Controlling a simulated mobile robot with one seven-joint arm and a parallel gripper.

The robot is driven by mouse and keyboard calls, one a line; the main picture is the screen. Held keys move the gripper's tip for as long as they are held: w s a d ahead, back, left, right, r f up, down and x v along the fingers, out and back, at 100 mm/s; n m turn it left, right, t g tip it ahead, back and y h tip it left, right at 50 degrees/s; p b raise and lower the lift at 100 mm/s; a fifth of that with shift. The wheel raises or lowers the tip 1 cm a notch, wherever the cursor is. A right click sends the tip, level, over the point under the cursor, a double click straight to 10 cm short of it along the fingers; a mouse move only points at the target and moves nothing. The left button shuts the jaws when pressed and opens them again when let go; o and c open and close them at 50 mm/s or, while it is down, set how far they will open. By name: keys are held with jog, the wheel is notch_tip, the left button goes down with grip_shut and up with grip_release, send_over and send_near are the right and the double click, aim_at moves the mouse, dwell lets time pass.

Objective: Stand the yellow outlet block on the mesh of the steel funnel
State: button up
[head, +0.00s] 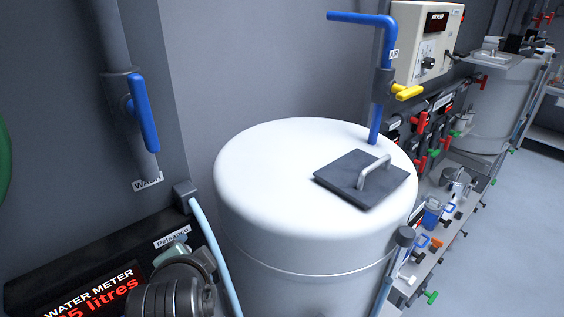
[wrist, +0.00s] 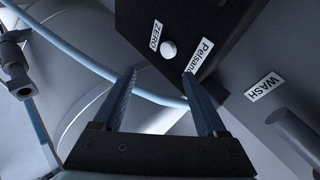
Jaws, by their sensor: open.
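I cannot make out the yellow outlet block or the steel funnel with its mesh in either view. My gripper (wrist: 159,75) shows in the wrist view with its two fingers apart and nothing between them. Its fingertips point towards a black box (wrist: 195,25) with a white ZERO knob (wrist: 168,50). A pale blue hose (wrist: 80,55) passes behind the fingers. In the head view, part of my arm shows at the bottom left, in front of the water meter (head: 85,290); the fingers cannot be made out there.
A large white tank (head: 265,175) with a dark hatch lid (head: 345,185) fills the middle. A blue pipe (head: 377,120) with a yellow valve handle (head: 407,92) rises behind it. A low shelf (head: 400,295) with small coloured fittings runs along the right. Open floor (head: 525,220) lies beyond.

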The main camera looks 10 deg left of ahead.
jog(key=w+d+r+n+t, duration=0.2)
jog(key=d+r+t, duration=0.35)
jog(key=r, duration=0.75)
jog(key=w+d+r+n+t, duration=0.15)
jog(key=d+r+t, duration=0.35)
jog(key=r, duration=0.7)
jog(key=s+d+r+n+t+h, duration=0.1)
jog(key=s+d+r+n+t, duration=0.1)
jog(key=s+r, duration=0.4)
jog(key=s+d+r+n+t+h, duration=0.2)
jog(key=s+d+r+t, duration=0.3)
jog(key=r, duration=0.7)
jog(key=shift+s+d+n+h, duration=0.3)
jog(key=shift+s+d+n, duration=0.25)
jog(key=shift+d, duration=0.45)
jog(key=shift+s, duration=0.1)
notch_tip(320, 180, down, 16)
jog(key=b, duration=1.5)
jog(key=shift+d+m+b, duration=0.3)
jog(key=shift+b, duration=0.1)
